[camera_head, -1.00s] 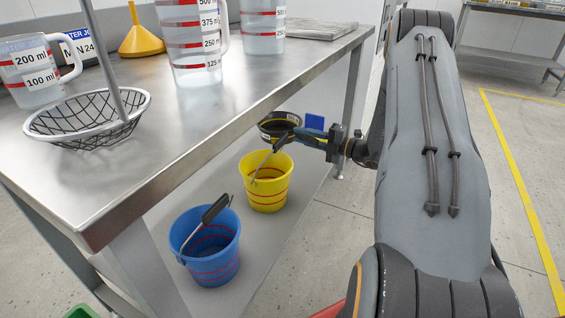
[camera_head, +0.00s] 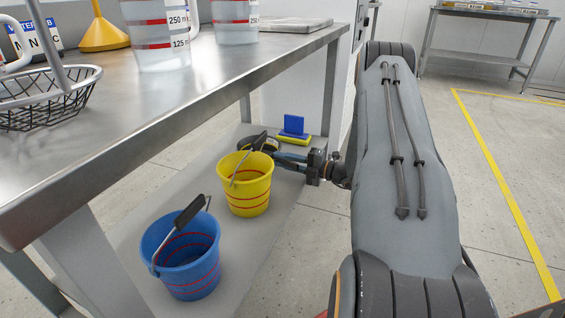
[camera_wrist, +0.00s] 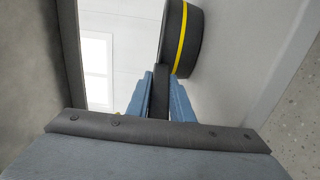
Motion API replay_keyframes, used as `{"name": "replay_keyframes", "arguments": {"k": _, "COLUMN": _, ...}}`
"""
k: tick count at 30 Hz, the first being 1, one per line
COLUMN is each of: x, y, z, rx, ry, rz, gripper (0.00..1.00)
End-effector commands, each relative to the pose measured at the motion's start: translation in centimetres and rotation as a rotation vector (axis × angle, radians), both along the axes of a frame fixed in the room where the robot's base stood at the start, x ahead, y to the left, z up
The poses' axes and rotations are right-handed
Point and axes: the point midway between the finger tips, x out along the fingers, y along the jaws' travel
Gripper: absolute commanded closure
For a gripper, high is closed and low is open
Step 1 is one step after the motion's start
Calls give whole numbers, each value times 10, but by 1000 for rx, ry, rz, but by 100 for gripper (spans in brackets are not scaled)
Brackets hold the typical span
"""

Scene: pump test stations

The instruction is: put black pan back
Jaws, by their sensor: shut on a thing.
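The black pan has a yellow band around its side. In the wrist view the pan (camera_wrist: 180,42) is beyond my fingers, with its dark handle (camera_wrist: 160,77) between them. My gripper (camera_wrist: 160,85) is shut on that handle. In the head view the pan (camera_head: 271,146) is low, behind the yellow bucket, which partly hides it. My gripper (camera_head: 283,158) reaches in from the right, over the lower shelf (camera_head: 230,250). The pan is at or just above the shelf; I cannot tell whether it touches.
A yellow bucket (camera_head: 245,190) and a blue bucket (camera_head: 183,262) with raised handles stand on the lower shelf. A blue and yellow block (camera_head: 293,128) lies behind the pan. The steel tabletop (camera_head: 150,125) overhangs, carrying jugs, a wire basket and a yellow funnel.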

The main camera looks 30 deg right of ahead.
Motion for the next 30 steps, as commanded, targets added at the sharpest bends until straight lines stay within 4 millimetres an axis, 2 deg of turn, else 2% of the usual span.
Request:
{"name": "replay_keyframes", "arguments": {"k": 5, "x": 0, "y": 0, "z": -3, "rx": 1, "ry": 1, "rz": 0, "gripper": 100}}
{"name": "replay_keyframes", "arguments": {"k": 6, "x": 0, "y": 0, "z": -3, "rx": 1, "ry": 1, "rz": 0, "gripper": 73}}
{"name": "replay_keyframes", "arguments": {"k": 8, "x": 0, "y": 0, "z": -3, "rx": 1, "ry": 1, "rz": 0, "gripper": 63}}
{"name": "replay_keyframes", "arguments": {"k": 9, "x": 0, "y": 0, "z": -3, "rx": 1, "ry": 1, "rz": 0, "gripper": 61}}
{"name": "replay_keyframes", "arguments": {"k": 20, "x": -2, "y": -1, "z": 1, "rx": 1, "ry": 1, "rz": -1, "gripper": 61}}
{"name": "replay_keyframes", "arguments": {"k": 23, "x": -12, "y": -9, "z": 2, "rx": 1, "ry": 2, "rz": -2, "gripper": 61}}
{"name": "replay_keyframes", "arguments": {"k": 30, "x": -51, "y": -39, "z": 3, "rx": 1, "ry": 2, "rz": -4, "gripper": 61}}
